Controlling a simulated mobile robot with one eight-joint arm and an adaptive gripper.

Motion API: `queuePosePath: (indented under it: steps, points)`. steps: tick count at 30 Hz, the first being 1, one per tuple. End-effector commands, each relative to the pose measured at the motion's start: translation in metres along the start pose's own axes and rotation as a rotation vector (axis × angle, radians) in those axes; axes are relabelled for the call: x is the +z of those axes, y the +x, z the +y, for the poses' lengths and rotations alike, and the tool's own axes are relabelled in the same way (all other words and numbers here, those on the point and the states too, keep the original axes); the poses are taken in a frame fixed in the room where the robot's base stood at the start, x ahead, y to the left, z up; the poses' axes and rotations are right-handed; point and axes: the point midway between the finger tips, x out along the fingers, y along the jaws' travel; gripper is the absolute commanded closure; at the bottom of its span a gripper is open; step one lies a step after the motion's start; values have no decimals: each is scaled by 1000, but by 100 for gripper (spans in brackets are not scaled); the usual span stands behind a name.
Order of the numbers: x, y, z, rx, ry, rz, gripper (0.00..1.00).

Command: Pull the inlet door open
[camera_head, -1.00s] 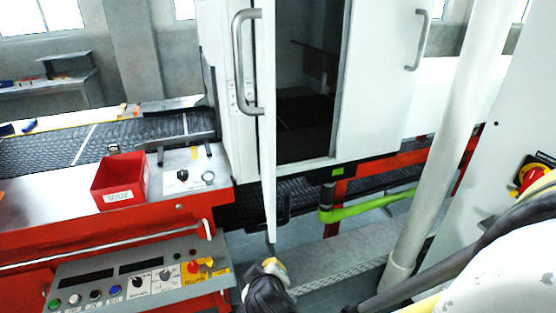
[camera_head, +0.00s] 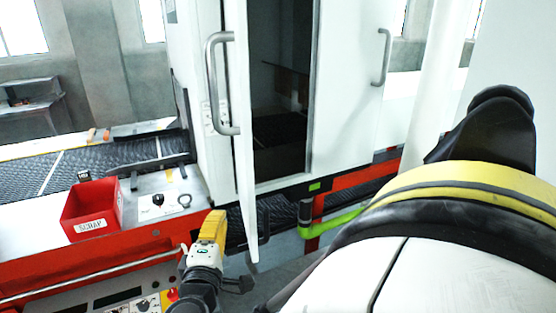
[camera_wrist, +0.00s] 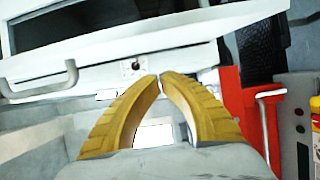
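The white inlet door (camera_head: 243,140) stands swung out from the cabinet, seen nearly edge-on, with a dark opening to its right. Its grey bar handle (camera_head: 235,85) is on the left face. My gripper (camera_head: 215,222), with yellow fingers, is low and left of the door's lower edge, well below the handle and apart from it. In the wrist view the fingertips (camera_wrist: 160,76) meet or nearly meet, with nothing between them. A grey bar handle (camera_wrist: 40,88) on a white panel shows left of the fingers there. I cannot tell whether the fingers touch the door.
A second white panel (camera_head: 355,100) with its own handle (camera_head: 384,58) is right of the opening. A red scrap bin (camera_head: 92,208) stands on the conveyor table at left. A control panel (camera_head: 120,296) is below. A white post (camera_head: 436,70) and my arm fill the right.

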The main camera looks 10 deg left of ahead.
Motion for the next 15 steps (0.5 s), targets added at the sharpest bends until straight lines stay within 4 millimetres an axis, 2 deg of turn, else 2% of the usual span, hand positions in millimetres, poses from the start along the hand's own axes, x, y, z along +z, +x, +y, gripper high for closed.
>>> queuePosePath:
  steps: [3, 9, 15]
  points:
    - [1, 25, -2, 0, 0, -3, 100]
    - [29, 30, -1, -1, 0, -1, 100]
    - [38, 32, 0, -1, 1, 0, 100]
